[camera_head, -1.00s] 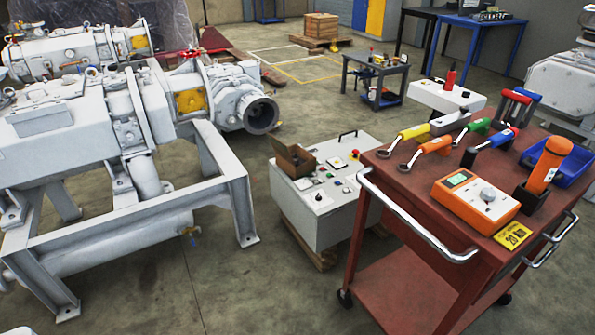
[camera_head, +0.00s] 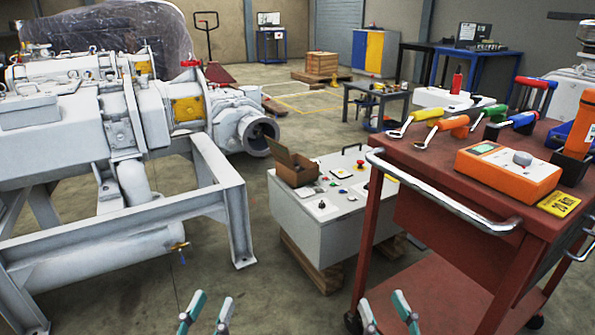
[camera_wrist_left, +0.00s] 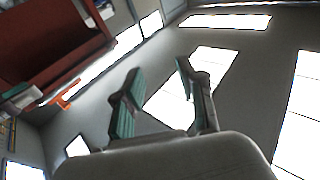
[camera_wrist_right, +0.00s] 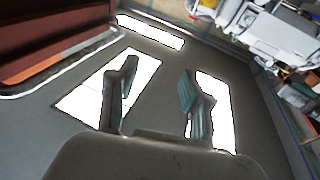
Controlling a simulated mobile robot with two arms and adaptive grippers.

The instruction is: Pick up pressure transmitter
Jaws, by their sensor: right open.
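I cannot tell for sure which thing is the pressure transmitter. An orange handheld device (camera_head: 582,128) stands at the right edge of the red cart top, partly cut off by the frame. An orange and white meter box (camera_head: 508,172) with a grey knob lies in front of it. My left gripper (camera_head: 206,308) is open and empty at the bottom of the head view; its spread fingers show in the left wrist view (camera_wrist_left: 158,70).
The red cart (camera_head: 455,220) with a chrome handle (camera_head: 430,195) stands at right, bearing several coloured-handled tools. A grey control box (camera_head: 325,225) with an open brown carton (camera_head: 292,165) stands on a pallet. A large white pump (camera_head: 110,140) on a steel frame fills the left.

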